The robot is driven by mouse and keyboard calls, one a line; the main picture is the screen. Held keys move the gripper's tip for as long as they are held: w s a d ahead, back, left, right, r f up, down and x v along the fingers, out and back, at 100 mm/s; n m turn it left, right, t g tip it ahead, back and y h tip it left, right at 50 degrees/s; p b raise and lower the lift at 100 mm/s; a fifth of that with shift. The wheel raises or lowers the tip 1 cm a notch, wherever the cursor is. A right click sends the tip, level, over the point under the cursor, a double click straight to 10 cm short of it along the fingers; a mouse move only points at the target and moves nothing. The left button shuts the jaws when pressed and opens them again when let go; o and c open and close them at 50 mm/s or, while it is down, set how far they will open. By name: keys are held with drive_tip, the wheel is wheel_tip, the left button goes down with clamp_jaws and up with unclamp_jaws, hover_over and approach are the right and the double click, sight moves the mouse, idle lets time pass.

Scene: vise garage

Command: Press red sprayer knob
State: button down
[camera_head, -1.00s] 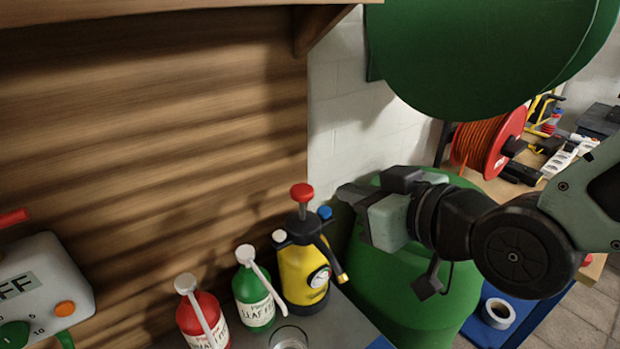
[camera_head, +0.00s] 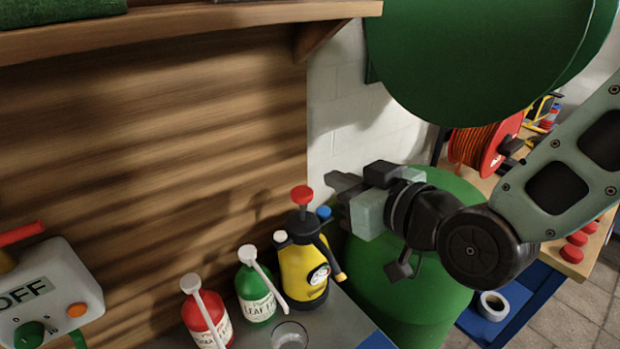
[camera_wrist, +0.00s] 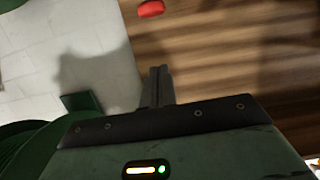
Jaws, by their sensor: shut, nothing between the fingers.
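The sprayer (camera_head: 301,266) is a yellow bottle with a black top, a gauge and a nozzle, standing upright on the grey worktop. Its red knob (camera_head: 302,195) sits at the top on a short stem. The knob also shows at the top of the wrist view (camera_wrist: 150,8). My gripper (camera_head: 332,180) is shut and empty. In the head view it is just right of the knob at about its height, with a small gap between them. In the wrist view the fingers (camera_wrist: 159,72) point toward the knob and do not touch it.
A green bottle (camera_head: 257,296) and a red bottle (camera_head: 206,322) stand left of the sprayer, with a clear glass (camera_head: 289,336) in front. A wooden shelf (camera_head: 190,28) hangs above. A big green tank (camera_head: 430,285) stands behind my gripper. A grey control box (camera_head: 55,290) is far left.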

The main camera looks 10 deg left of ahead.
drive_tip(key=p, duration=0.2)
hover_over(302, 195)
drive_tip(key=s+d, duration=0.1)
drive_tip(key=d, duration=0.1)
drive_tip(key=f, duration=0.2)
drive_tip(key=shift+w+a+f+p, duration=0.1)
drive_tip(key=shift+f+p, duration=0.25)
drive_tip(key=shift+f, duration=0.65)
drive_tip(key=shift+w+a+f+p, duration=0.1)
drive_tip(key=shift+f+p, duration=0.25)
drive_tip(key=shift+f, duration=0.65)
wheel_tip(302, 195, down, 4)
drive_tip(key=b, duration=0.4)
drive_tip(key=shift+f, duration=0.2)
